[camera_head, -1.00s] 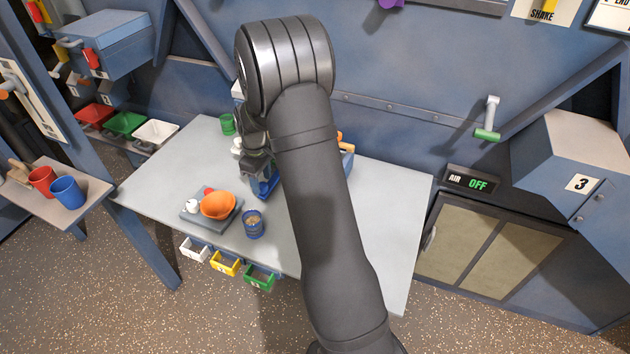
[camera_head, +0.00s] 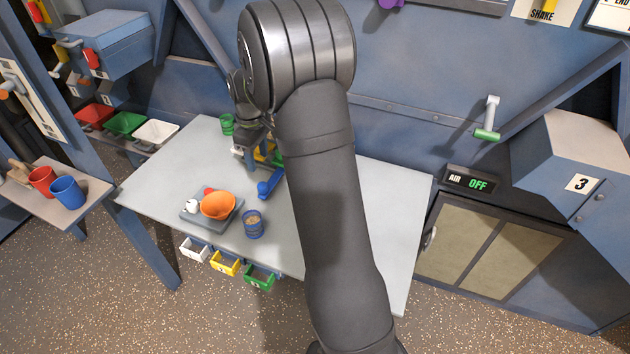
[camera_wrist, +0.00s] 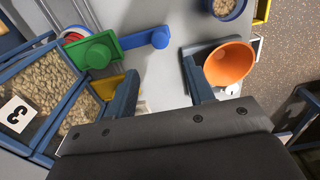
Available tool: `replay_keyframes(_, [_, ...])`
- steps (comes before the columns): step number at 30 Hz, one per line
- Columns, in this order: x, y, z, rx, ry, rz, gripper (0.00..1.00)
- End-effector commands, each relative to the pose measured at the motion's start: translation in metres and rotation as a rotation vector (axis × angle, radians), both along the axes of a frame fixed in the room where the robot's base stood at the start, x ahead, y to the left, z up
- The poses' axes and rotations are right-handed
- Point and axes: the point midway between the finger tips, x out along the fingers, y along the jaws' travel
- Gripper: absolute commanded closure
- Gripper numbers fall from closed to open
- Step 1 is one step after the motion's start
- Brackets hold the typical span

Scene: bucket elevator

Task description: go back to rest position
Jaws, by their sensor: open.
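My gripper (camera_wrist: 162,88) is open in the wrist view, with nothing between its two fingers. In the head view my arm hides much of it above the back of the table (camera_head: 160,190). Blue (camera_wrist: 159,38) and green (camera_wrist: 97,50) knobbed handles lie ahead of the fingers. The blue handle (camera_head: 269,186) also shows in the head view, left of my arm. An orange bowl (camera_head: 217,205) sits on a grey plate in the head view. The bowl (camera_wrist: 228,66) appears just beyond the right finger in the wrist view.
A blue cup of granules (camera_head: 253,225) stands near the table's front edge, above small open drawers (camera_head: 226,263). Bins of pale granules (camera_wrist: 40,85), one marked 3, lie at left in the wrist view. Red (camera_head: 41,180) and blue (camera_head: 67,192) cups stand on the left shelf.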

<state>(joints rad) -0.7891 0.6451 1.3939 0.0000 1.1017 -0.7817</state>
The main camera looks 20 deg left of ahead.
Motion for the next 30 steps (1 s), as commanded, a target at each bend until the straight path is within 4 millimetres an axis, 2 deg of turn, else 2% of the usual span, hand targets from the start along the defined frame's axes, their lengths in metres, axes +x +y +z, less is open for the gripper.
replay_keyframes(4, [0.000,0.000,0.005,0.000,0.000,0.000,0.52])
replay_keyframes(14, [0.000,0.000,0.001,-0.002,0.002,0.000,0.52])
replay_keyframes(17, [0.000,0.000,-0.010,-0.003,0.003,0.000,0.52])
replay_keyframes(30, [0.000,0.000,-0.083,-0.003,0.003,0.000,0.52])
